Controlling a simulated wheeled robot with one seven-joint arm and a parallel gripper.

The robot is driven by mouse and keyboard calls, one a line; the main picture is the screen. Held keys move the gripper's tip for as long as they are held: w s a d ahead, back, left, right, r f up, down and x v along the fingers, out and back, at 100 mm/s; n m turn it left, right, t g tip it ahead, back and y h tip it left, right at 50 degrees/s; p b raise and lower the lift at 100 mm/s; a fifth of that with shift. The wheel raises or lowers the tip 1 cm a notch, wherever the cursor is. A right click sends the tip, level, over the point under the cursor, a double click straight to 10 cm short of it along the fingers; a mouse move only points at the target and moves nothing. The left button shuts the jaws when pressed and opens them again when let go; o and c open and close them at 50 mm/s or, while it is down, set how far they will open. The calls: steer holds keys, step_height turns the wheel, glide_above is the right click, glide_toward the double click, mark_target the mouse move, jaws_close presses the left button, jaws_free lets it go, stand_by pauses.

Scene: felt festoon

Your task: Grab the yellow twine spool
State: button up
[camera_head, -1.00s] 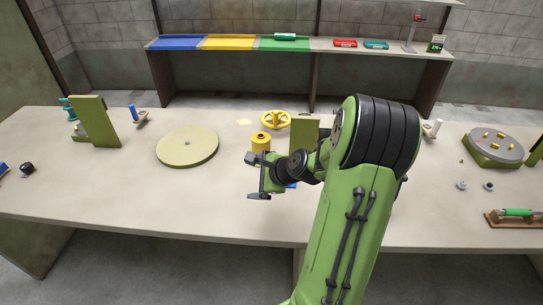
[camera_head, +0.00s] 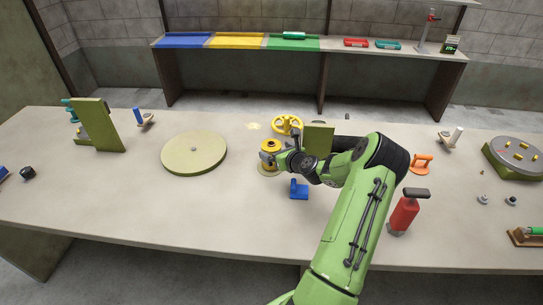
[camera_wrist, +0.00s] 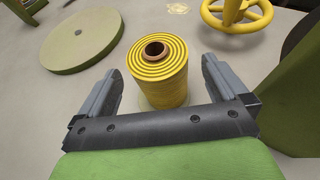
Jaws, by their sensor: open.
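The yellow twine spool (camera_wrist: 163,75) stands upright on the table, with a brown core hole in its top. In the wrist view it is between and a little beyond the two grey fingers of my gripper (camera_wrist: 160,88), which are apart on either side. I see no finger pressed against it. In the head view the spool (camera_head: 270,147) is partly hidden behind my gripper (camera_head: 268,160), which is at its near side.
A yellow handwheel (camera_head: 287,123) and an olive upright block (camera_head: 318,139) stand close by. A round olive disc (camera_head: 194,153) lies to the left. A blue part (camera_head: 299,190) and a red bottle-like tool (camera_head: 404,213) are nearer the front. The table between disc and spool is clear.

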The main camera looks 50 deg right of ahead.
steer(key=x, duration=0.4)
steer(key=shift+a, duration=0.1)
steer(key=shift+s+r, duration=0.1)
steer(key=shift+s, duration=0.05)
